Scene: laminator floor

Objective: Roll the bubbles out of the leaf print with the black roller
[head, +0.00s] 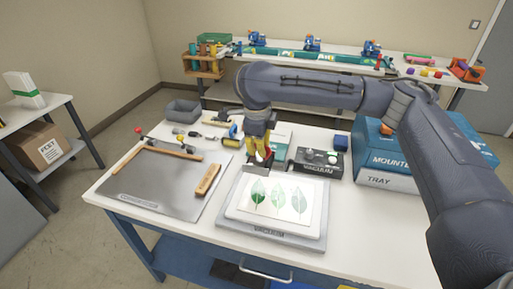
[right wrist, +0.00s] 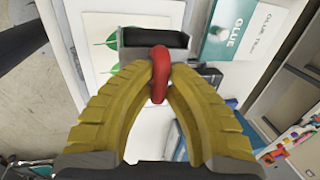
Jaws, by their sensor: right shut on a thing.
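My right gripper (head: 260,150) is at the far edge of the leaf print in the head view. In the right wrist view its yellow fingers (right wrist: 160,75) are shut on the red handle (right wrist: 159,88) of the black roller (right wrist: 152,40). The roller's dark head (head: 256,169) is over the print's upper left edge; I cannot tell whether it touches. The leaf print (head: 275,214), a white sheet with three green leaves, lies on the grey vacuum board (head: 262,231). Part of it also shows in the right wrist view (right wrist: 98,60). Bubbles are too small to make out. My left gripper is not in view.
A dark vacuum box (head: 316,162) stands behind the print. Blue mounting boxes (head: 385,160) stand right. The table's front right is clear.

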